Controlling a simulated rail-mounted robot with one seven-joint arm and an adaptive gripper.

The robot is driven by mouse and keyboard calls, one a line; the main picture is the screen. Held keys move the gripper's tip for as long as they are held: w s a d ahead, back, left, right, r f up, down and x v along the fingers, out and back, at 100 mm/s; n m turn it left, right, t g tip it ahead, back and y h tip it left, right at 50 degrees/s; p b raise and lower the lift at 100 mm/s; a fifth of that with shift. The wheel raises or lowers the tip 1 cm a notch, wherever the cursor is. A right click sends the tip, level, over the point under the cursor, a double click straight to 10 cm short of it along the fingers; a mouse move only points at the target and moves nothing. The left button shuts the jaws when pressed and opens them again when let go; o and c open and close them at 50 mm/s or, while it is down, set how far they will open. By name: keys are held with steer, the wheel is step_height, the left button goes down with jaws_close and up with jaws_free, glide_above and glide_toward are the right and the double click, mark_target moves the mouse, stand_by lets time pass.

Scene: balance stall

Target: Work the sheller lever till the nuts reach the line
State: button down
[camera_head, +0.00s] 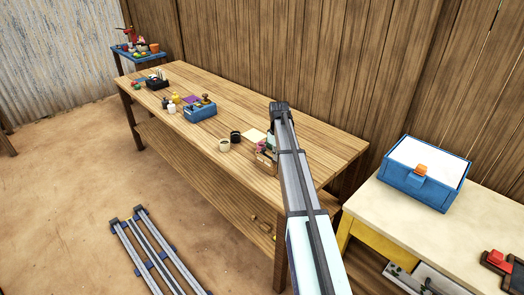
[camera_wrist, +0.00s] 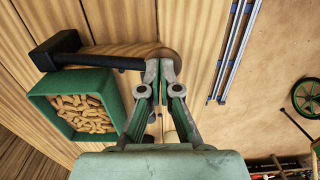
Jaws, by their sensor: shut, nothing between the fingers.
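In the wrist view a green bin (camera_wrist: 38,100) holds a heap of tan nuts (camera_wrist: 80,113). Beside it a black lever arm (camera_wrist: 105,61) runs right from a black block (camera_wrist: 58,48) toward a round wooden piece (camera_wrist: 168,54), likely the lever's knob. My gripper (camera_wrist: 160,66) is shut and empty, its tips in front of or against this wooden piece; contact cannot be told. No line shows on the bin. In the head view my arm covers most of this spot.
The wooden bench (camera_head: 320,140) stands against a plank wall. A dark cup (camera_head: 235,137) and a pale cup (camera_head: 224,145) stand left of my arm. A blue box (camera_head: 201,110) sits farther left. A blue-framed case (camera_head: 420,185) stands on the right-hand table.

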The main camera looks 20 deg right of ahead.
mark_target(276, 163)
steer(key=shift+s+a+f+b, duration=0.15)
steer(key=shift+f+b, duration=0.15)
steer(key=shift+f, duration=0.65)
steer(key=shift+a+f+b, duration=0.1)
steer(key=shift+f+b, duration=0.15)
steer(key=shift+f, duration=0.65)
steer(key=shift+r, duration=0.1)
steer(key=shift+d+r+p, duration=0.15)
steer(key=shift+r+p, duration=0.8)
steer(key=shift+r, duration=0.85)
steer(key=shift+d+r+p, duration=0.15)
steer(key=shift+r+p, duration=0.8)
steer(key=shift+r, duration=0.8)
steer(key=shift+f, duration=0.2)
